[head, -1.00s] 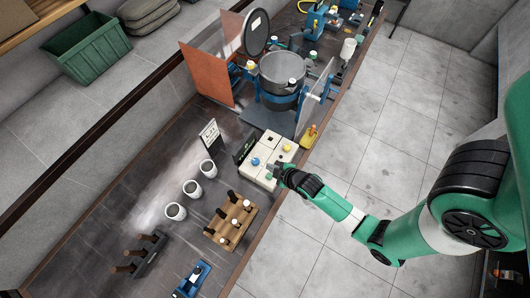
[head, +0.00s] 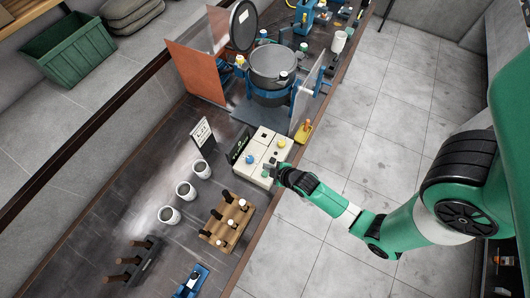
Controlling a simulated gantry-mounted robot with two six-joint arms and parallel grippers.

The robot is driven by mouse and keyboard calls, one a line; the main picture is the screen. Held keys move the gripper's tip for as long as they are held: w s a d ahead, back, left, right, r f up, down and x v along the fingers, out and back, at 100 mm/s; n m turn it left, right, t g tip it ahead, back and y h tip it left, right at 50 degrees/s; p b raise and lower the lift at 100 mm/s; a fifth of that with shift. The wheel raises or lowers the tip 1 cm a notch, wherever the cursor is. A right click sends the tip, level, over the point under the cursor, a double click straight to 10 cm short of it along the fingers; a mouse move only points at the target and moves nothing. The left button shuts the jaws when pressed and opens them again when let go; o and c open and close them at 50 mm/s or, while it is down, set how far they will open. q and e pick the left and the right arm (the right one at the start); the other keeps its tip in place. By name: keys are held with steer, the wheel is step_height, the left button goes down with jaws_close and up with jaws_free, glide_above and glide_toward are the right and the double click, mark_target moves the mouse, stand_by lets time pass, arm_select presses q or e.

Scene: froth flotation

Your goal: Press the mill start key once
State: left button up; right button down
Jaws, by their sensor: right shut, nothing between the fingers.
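The pale control box (head: 258,139) stands on the bench near its right edge. A blue key (head: 249,159) and a yellow key (head: 281,143) show on its top. I cannot read which key is the mill start key. My right gripper (head: 271,172) is shut and empty, with its tips at the front corner of the box. The tips cover that corner, and a small green spot shows beside them. I cannot tell whether they touch a key. My left gripper is not in view.
A grey mill drum (head: 272,66) in a blue frame stands behind the box, between an orange panel (head: 196,70) and a clear panel. White cups (head: 186,190) and a wooden rack (head: 226,224) stand to the left and front. A small dark sign stands beside the box.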

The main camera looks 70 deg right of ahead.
mark_target(267, 175)
arm_select(q)
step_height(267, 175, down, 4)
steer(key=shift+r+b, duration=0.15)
steer(key=shift+b, duration=1.05)
arm_select(e)
step_height(267, 175, down, 4)
steer(key=shift+f, duration=0.1)
stand_by(0.6)
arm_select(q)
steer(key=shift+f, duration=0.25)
arm_select(e)
steer(key=shift+f, duration=0.35)
arm_select(q)
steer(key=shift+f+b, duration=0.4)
steer(key=shift+b, duration=0.25)
arm_select(e)
steer(key=shift+f, duration=0.55)
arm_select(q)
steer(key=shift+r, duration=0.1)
arm_select(e)
steer(key=shift+r, duration=0.1)
arm_select(q)
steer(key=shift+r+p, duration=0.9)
steer(key=shift+p, duration=0.1)
arm_select(e)
steer(key=shift+r, duration=0.9)
